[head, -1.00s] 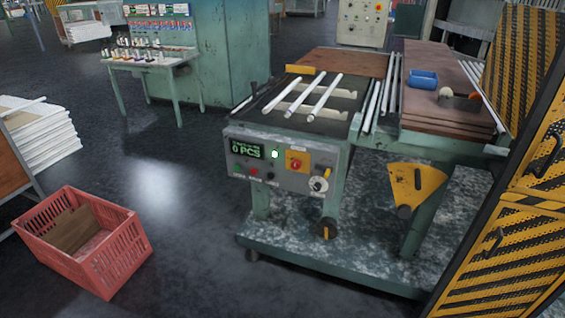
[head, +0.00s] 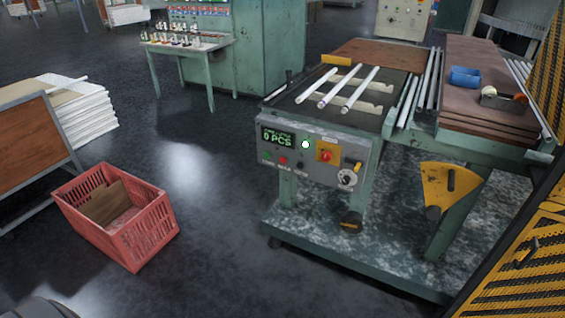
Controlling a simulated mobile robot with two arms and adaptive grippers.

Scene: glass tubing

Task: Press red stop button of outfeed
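The outfeed table (head: 398,120) stands right of centre, with a grey control panel (head: 330,178) on its front. The panel has a display (head: 277,137) reading 0 PCS and a lit, whitish-green lamp (head: 305,144). A larger red control on a yellow plate (head: 326,152) sits right of the lamp. A small red button (head: 283,160) sits below the display. Labels are too small to read, so I cannot tell which red one is the stop. Neither of my grippers is in view.
White tubes (head: 347,87) lie on the outfeed. A red crate (head: 150,237) stands on the floor at left, near a stack of white trays (head: 85,118). A yellow-black guard (head: 520,250) edges the right. Floor between crate and machine is clear.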

